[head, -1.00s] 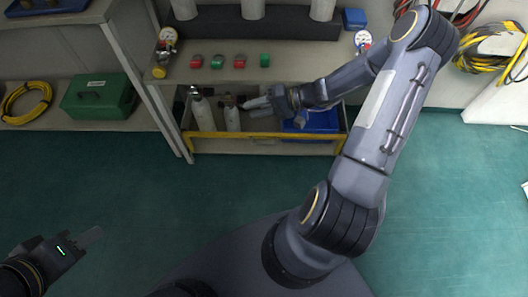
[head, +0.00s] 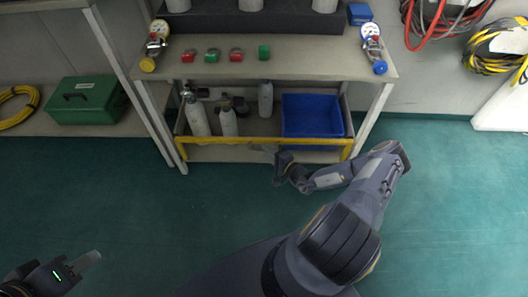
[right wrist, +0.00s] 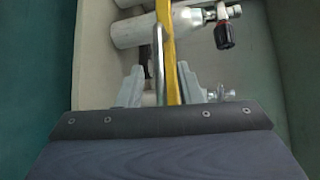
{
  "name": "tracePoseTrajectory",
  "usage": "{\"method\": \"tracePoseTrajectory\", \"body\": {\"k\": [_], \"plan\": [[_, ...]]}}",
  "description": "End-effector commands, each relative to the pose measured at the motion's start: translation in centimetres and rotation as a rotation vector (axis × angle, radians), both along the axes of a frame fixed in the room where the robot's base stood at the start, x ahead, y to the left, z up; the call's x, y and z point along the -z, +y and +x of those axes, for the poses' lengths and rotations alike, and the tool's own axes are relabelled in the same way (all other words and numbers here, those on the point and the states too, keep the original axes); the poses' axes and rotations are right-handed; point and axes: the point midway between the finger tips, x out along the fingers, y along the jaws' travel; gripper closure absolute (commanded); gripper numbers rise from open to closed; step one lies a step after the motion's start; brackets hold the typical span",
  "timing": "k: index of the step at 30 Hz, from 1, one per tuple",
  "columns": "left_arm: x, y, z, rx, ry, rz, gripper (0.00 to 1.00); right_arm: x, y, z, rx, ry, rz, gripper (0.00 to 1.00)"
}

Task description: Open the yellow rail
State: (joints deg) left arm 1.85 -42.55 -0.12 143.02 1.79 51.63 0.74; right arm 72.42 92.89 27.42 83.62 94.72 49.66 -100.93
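The yellow rail (head: 225,139) runs level across the front of the lower shelf bay, in front of the cylinders and the blue bin. My right gripper (head: 262,149) is at the rail's front, near its middle. In the right wrist view the yellow rail (right wrist: 171,70) and a thin metal bar (right wrist: 158,65) beside it pass between the spread fingers of my right gripper (right wrist: 160,88). Gaps show on both sides, so it is open and not clamped. My left gripper (head: 90,260) is low at the left, far from the rail; its finger gap cannot be made out.
Grey cylinders (head: 198,118) and a blue bin (head: 312,114) stand behind the rail. Gauges (head: 157,42) and small red and green parts (head: 211,55) sit on the shelf above. A green case (head: 87,99) is at left. The floor in front is clear.

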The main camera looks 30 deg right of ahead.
Motion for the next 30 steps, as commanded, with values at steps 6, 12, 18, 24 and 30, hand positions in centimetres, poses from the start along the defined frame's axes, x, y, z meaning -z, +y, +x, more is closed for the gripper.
{"method": "tracePoseTrajectory", "body": {"k": [6, 12, 18, 24, 30], "plan": [[0.9, 0.0, 0.0, 0.0, 0.0, 0.0, 0.64, 0.4, 0.5, 2.0, -0.001, 0.0, 0.0, 0.67], [0.9, 0.0, 0.0, 0.0, 0.0, 0.0, 0.64, 0.3, 0.6, 2.3, -0.001, 0.0, 0.0, 0.67], [0.8, 0.0, 0.0, 0.0, 0.0, 0.0, 0.64, 0.3, 0.6, 2.3, -0.001, 0.0, 0.0, 0.81], [0.8, 0.0, 0.0, 0.0, 0.0, 0.0, 0.64, 0.3, 0.6, 2.3, -0.001, 0.0, 0.0, 1.0], [0.8, 0.0, 0.0, 0.0, 0.0, 0.0, 0.64, 0.4, 0.6, 2.3, -0.002, 0.0, 0.0, 1.0]]}}
